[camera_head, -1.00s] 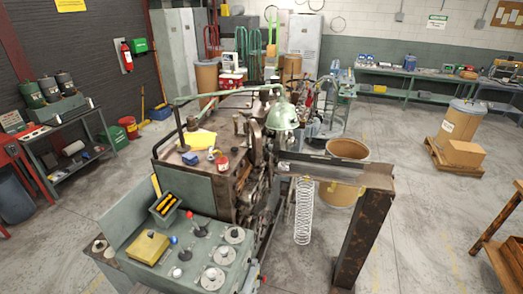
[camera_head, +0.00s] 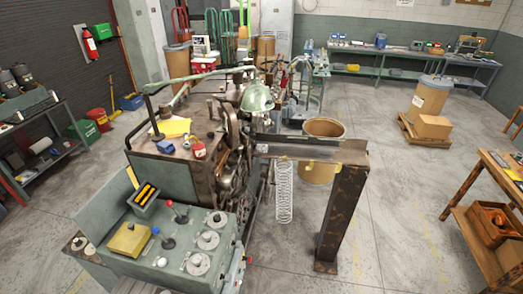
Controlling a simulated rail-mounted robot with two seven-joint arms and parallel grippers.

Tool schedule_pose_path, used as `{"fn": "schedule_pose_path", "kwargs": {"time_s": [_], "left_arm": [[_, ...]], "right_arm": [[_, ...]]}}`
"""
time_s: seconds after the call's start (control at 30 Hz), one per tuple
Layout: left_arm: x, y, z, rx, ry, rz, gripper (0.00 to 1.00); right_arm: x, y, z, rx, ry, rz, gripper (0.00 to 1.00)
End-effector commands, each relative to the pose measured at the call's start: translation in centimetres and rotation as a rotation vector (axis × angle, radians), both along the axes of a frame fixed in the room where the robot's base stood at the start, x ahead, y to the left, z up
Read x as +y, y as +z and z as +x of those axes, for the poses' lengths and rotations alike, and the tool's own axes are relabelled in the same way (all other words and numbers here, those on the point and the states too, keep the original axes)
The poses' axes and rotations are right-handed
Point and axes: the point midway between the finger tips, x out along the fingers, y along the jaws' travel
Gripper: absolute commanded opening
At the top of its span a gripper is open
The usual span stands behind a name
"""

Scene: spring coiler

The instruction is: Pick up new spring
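A white coil spring (camera_head: 284,192) hangs upright below the coiler's outfeed rail (camera_head: 312,150), at the right side of the coiling machine (camera_head: 168,172). Its top end is close under the rail; I cannot tell what holds it. Neither of my grippers shows in the head view, so the spring is clear of them in what I see.
A green control panel (camera_head: 120,222) with knobs and a yellow box stands at the front left. A rusty post (camera_head: 340,215) supports the rail. A barrel (camera_head: 320,172) stands behind it. A wooden table (camera_head: 497,180) is at the right edge. The floor between post and table is clear.

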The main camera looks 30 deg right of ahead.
Motion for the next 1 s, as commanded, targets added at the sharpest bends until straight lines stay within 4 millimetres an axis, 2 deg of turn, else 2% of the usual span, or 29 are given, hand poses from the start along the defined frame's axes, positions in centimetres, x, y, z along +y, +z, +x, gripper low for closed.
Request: {"fn": "schedule_pose_path", "kwargs": {"time_s": [0.27, 1.0], "left_arm": [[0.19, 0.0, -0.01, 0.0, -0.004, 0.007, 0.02], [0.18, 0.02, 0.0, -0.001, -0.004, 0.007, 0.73]], "right_arm": [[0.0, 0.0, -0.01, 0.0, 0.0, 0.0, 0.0], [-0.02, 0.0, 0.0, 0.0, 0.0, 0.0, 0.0]]}}
